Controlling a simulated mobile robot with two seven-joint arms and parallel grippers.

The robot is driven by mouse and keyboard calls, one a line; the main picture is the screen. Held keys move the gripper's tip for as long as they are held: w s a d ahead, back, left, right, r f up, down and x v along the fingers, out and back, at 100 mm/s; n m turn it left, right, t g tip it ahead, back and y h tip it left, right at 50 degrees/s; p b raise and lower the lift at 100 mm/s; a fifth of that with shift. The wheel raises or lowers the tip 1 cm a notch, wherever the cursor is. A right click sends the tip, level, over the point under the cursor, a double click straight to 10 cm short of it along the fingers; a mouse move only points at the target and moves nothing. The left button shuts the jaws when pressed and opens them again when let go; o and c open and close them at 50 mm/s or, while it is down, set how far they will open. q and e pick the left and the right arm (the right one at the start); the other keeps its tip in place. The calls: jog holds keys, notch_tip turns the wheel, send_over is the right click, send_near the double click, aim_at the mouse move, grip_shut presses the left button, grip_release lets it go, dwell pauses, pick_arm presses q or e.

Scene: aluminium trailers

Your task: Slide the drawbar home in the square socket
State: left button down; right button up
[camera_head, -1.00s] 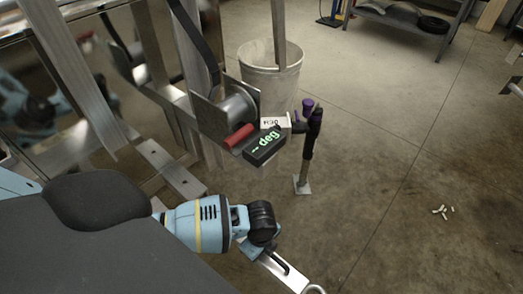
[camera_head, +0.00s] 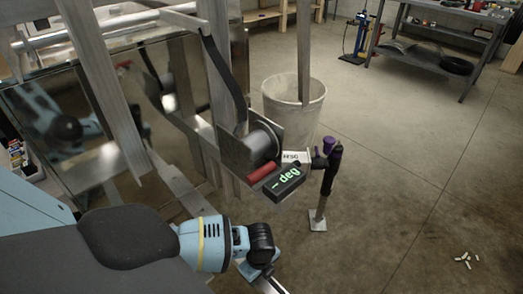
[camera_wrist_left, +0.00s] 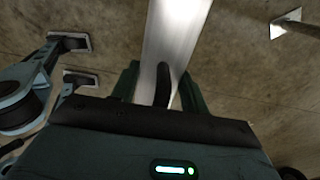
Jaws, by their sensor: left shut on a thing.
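My left gripper (camera_head: 262,274) is low in the head view, in front of the trailer frame, and its fingers are mostly hidden there. In the left wrist view, its dark fingers (camera_wrist_left: 160,84) are shut on the drawbar, a bright aluminium bar (camera_wrist_left: 176,38) that runs away to the top edge. Only a short piece of the drawbar (camera_head: 271,285) shows at the bottom of the head view. The trailer frame (camera_head: 207,160) has aluminium beams behind and above my wrist. I cannot make out the square socket's opening. My right gripper is not in view.
A winch (camera_head: 250,147), a black box reading "-- deg" (camera_head: 276,182) and a jack stand (camera_head: 326,190) are behind my wrist. A waste bin (camera_head: 293,103) stands beyond, with a shelf (camera_head: 425,60) at back right. The floor at right is mostly clear, with small white pieces (camera_head: 466,259).

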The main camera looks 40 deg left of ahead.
pick_arm(q)
jog(key=shift+w+r+p, duration=0.1)
jog(key=shift+p, duration=0.75)
dwell(2.1)
jog(key=shift+w+a, duration=0.1)
jog(key=shift+a, duration=1.2)
dwell(0.4)
jog(key=shift+w+a, duration=0.15)
jog(key=shift+a, duration=1.35)
jog(key=shift+w+a, duration=0.1)
jog(key=shift+a, duration=1.35)
dwell(0.4)
